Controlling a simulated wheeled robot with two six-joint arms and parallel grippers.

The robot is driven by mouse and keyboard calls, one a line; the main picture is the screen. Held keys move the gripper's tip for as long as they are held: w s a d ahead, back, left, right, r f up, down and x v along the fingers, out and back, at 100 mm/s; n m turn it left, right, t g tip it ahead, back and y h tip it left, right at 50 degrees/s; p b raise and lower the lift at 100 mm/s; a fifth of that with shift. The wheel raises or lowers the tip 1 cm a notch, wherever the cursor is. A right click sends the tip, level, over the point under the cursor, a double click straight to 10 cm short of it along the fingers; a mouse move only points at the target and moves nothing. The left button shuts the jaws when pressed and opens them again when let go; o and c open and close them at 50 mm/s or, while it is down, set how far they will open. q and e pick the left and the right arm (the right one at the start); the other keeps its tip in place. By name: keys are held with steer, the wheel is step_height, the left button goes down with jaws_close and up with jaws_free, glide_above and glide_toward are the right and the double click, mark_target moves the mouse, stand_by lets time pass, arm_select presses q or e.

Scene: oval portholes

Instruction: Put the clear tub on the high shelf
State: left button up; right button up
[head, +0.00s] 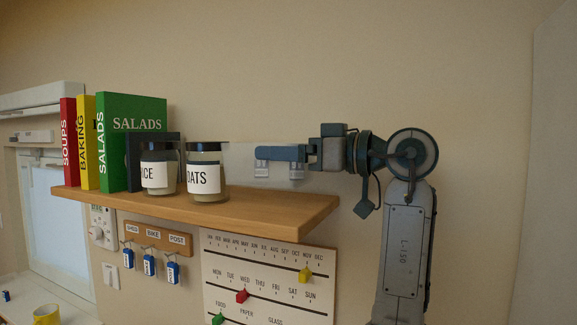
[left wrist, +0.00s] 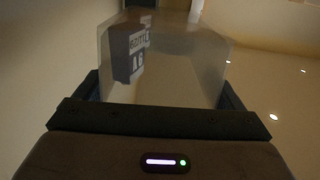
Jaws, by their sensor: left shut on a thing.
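The clear tub (head: 238,165) is a see-through box in the head view, just right of the jars and over the right part of the high shelf (head: 290,207). My left gripper (head: 281,153) is shut on it, with its arm rising on the right side of the picture. In the left wrist view the tub (left wrist: 185,75) fills the space between the fingers of the left gripper (left wrist: 162,95). I cannot tell whether the tub touches the shelf. My right gripper is not in view.
Two lidded jars, RICE (head: 158,172) and OATS (head: 206,174), stand on the shelf left of the tub. Red, yellow and green books (head: 135,112) stand at its left end. The shelf's right end is bare. A calendar board (head: 265,270) and key hooks (head: 158,238) hang below.

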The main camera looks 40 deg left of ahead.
mark_target(306, 175)
arm_select(q)
step_height(306, 175, down, 3)
steer(key=shift+w+r+p, duration=0.1)
steer(key=shift+p, duration=0.7)
steer(key=shift+f, duration=0.45)
steer(key=o, duration=0.6)
steer(key=shift+f, duration=0.15)
steer(key=shift+o, duration=0.6)
